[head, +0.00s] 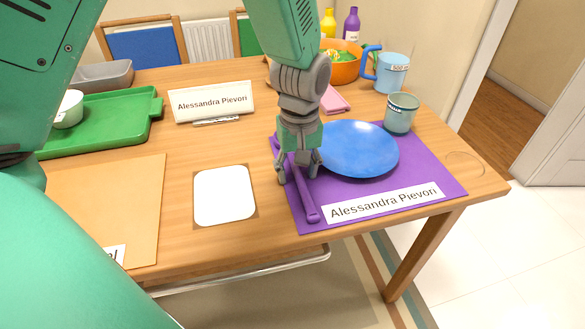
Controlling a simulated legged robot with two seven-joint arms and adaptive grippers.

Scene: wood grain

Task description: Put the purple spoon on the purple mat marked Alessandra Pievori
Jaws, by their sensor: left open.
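The purple mat (405,207) lies at the right end of the wooden table, with a white "Alessandra Pievori" label along its front edge. The purple spoon (304,199) lies on the left part of the mat, beside the blue plate, its near end toward the front edge. Its far part is hidden by my left gripper (299,178). That gripper points down over the spoon and is open, with a finger to each side of it. I cannot tell whether the fingers touch the spoon. My right gripper is not in view.
The blue plate (358,149) sits on the mat, with a grey-green cup (401,113) behind. A blue mug (391,72), orange bowl (344,70) and pink cloth (335,101) stand farther back. A name card (211,102), white square (224,195), orange mat (105,205) and green tray (105,127) lie left.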

